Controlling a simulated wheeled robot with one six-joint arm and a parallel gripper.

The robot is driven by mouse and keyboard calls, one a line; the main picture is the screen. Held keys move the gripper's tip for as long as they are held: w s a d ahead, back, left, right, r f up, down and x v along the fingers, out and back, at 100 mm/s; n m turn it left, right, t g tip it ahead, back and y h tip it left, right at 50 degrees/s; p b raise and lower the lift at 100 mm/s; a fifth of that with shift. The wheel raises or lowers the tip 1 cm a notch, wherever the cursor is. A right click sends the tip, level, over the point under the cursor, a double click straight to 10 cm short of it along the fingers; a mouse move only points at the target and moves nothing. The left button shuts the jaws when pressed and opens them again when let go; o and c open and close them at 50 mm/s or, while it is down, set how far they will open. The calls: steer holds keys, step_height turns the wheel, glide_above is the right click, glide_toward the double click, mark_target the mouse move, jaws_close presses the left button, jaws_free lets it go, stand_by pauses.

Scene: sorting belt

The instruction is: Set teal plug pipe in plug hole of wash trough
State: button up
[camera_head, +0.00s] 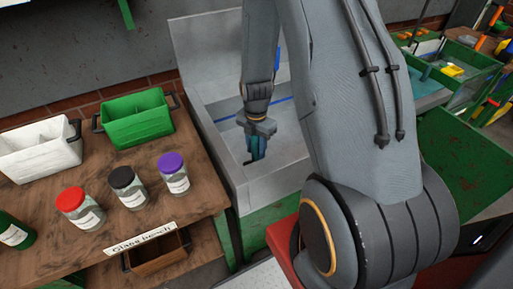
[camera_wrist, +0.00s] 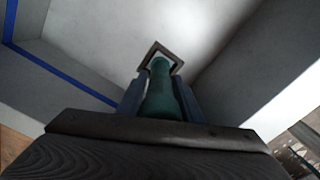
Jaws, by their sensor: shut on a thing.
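The teal plug pipe (camera_wrist: 162,97) is between the fingers of my gripper (camera_wrist: 160,92) in the wrist view, its far end over a square dark-rimmed plug hole (camera_wrist: 149,50) in the trough floor. I cannot tell whether the pipe's end is in the hole or just above it. In the head view my gripper (camera_head: 259,146) points down inside the grey wash trough (camera_head: 225,143). The pipe is mostly hidden there by the fingers. A dark patch shows at the fingertips, by the trough floor.
A wooden bench (camera_head: 195,185) left of the trough holds a green bin (camera_head: 137,120), a white bin (camera_head: 38,150) and jars with red (camera_head: 71,199), black (camera_head: 122,178) and purple (camera_head: 170,162) lids. Trough walls stand close around my gripper. A blue line (camera_wrist: 65,72) runs along the trough walls.

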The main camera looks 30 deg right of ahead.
steer(key=o, duration=1)
step_height(320, 180, up, 6)
steer(key=shift+r+b, duration=0.2)
steer(key=shift+b, duration=0.55)
steer(key=shift+r, duration=0.7)
